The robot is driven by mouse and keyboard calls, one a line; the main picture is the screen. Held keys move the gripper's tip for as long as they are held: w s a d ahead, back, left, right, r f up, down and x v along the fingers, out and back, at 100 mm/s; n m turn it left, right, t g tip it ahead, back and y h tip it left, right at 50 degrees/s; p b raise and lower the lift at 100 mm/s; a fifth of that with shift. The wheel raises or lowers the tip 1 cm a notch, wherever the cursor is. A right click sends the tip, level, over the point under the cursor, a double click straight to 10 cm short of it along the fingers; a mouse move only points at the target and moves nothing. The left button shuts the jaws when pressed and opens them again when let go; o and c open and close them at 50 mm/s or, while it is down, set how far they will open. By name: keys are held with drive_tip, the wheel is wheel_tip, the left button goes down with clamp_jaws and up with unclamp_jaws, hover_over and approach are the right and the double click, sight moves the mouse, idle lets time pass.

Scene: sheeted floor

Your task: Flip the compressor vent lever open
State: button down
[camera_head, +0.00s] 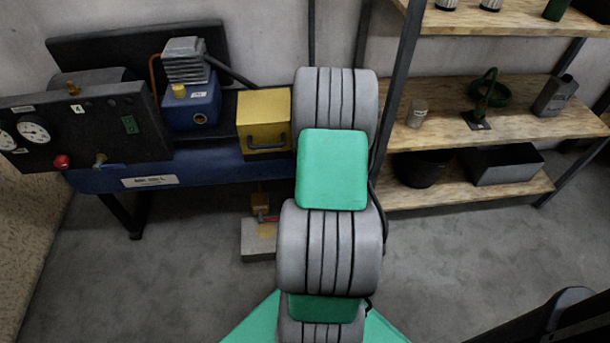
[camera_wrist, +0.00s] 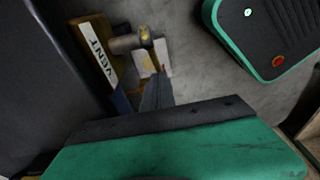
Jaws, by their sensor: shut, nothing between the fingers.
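The compressor (camera_head: 200,165) has a long blue tank along the wall at the left of the head view. In the wrist view, a white plate marked VENT (camera_wrist: 103,62) sits beside a metal valve fitting (camera_wrist: 127,43) with a brass end. The vent lever cannot be told clearly from the fitting there. In the head view, a small brown fitting with a red part (camera_head: 266,218) shows low under the tank's right end. My gripper (camera_wrist: 155,82) is shut and empty, its fingertips just below the fitting in the wrist view; contact cannot be told. My arm hides it in the head view.
A pale block (camera_head: 258,240) stands on the floor below the vent. A yellow box (camera_head: 264,122) sits on the compressor. A gauge panel (camera_head: 85,125) is at the left. Wooden shelves (camera_head: 470,190) with metal posts stand at the right. The grey floor in front is clear.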

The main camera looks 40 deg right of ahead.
wheel_tip(320, 180, up, 8)
drive_tip(key=d+p, duration=0.1)
drive_tip(key=p, duration=0.1)
drive_tip(key=shift+s+f, duration=0.15)
drive_tip(key=shift+s, duration=0.25)
